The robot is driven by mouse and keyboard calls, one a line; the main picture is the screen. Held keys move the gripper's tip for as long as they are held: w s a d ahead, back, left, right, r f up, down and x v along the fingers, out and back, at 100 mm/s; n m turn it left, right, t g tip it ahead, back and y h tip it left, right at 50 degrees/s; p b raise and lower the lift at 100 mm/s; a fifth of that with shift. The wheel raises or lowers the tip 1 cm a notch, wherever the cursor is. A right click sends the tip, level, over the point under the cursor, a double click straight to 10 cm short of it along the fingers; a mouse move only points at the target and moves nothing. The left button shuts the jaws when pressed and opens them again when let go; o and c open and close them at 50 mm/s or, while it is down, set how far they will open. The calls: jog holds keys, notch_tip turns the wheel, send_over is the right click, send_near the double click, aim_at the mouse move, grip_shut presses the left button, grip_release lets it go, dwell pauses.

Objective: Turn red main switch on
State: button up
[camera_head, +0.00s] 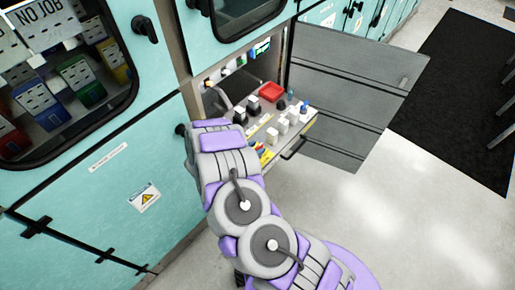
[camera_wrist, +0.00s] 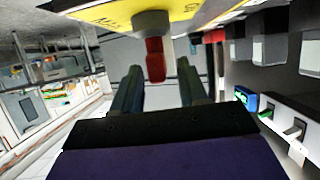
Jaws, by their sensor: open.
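The red switch handle (camera_wrist: 155,60) sits on a grey round base (camera_wrist: 152,22) on a yellow plate (camera_wrist: 105,14) with dark lettering, at the top of the wrist view. My gripper (camera_wrist: 158,66) is open, one finger on each side of the red handle. Gaps show between the handle and both fingers; I cannot tell whether either touches it. In the head view my arm reaches into the open cabinet compartment, and its end and the switch handle are hidden.
The teal cabinet (camera_head: 105,180) stands close on the left. A panel with several black and white knobs and a red block (camera_head: 272,91) lies beside my arm. An open grey door (camera_head: 345,85) is behind it. The floor at right is clear, with a black mat (camera_head: 465,75).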

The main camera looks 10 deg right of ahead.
jog(key=shift+w+d+f, duration=0.3)
jog(key=shift+w+d, duration=0.1)
jog(key=shift+d, duration=0.15)
grip_shut()
